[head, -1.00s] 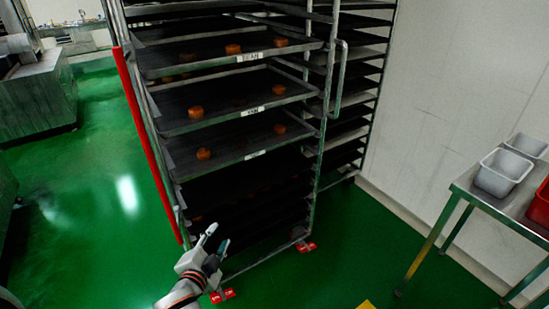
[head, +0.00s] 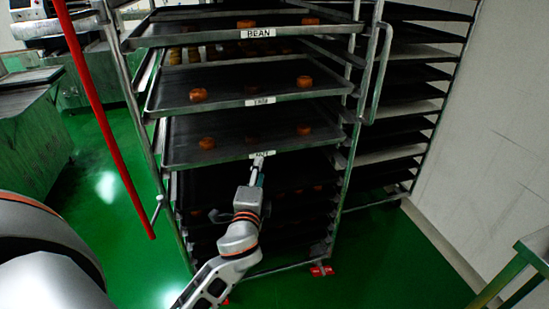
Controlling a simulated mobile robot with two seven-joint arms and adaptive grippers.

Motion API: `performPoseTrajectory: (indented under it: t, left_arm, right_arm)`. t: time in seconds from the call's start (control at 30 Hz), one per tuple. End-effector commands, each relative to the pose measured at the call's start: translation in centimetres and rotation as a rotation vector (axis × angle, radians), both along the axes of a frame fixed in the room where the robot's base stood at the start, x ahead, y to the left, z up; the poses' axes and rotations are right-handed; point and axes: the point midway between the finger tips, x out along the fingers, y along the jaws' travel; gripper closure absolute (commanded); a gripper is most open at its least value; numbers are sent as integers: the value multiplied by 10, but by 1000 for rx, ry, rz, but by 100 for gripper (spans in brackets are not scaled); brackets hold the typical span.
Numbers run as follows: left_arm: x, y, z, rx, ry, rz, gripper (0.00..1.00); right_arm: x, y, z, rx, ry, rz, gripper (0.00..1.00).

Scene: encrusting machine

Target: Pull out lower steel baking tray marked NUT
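A tall steel rack holds several dark trays. The top labelled tray (head: 215,36) reads BEAN. The middle tray (head: 235,97) and the lower labelled tray (head: 225,158) have white front labels too small to read surely. Each of these two carries two round brown pieces. My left gripper (head: 257,168) is at the front edge of the lower labelled tray, just under its label, with its fingers pointing up and away. Its fingertips look close together, and whether they grip the rim cannot be told. My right gripper is not in view.
A second rack (head: 415,85) with dark trays is to the right, near a white wall (head: 500,130). A metal table (head: 538,250) is at the right edge. Green floor lies open in front.

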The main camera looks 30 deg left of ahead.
Motion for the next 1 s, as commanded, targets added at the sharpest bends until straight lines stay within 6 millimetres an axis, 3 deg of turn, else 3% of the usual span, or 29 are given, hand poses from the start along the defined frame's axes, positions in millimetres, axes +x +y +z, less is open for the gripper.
performPoseTrajectory:
  t: [0.5,0.9,1.0]
  left_arm:
    - [60,30,0,0,-1,-1,66]
    - [68,34,0,-1,0,-1,66]
    - [68,34,0,-1,0,-1,89]
  right_arm:
    - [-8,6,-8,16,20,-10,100]
    - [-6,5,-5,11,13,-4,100]
    - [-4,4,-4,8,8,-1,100]
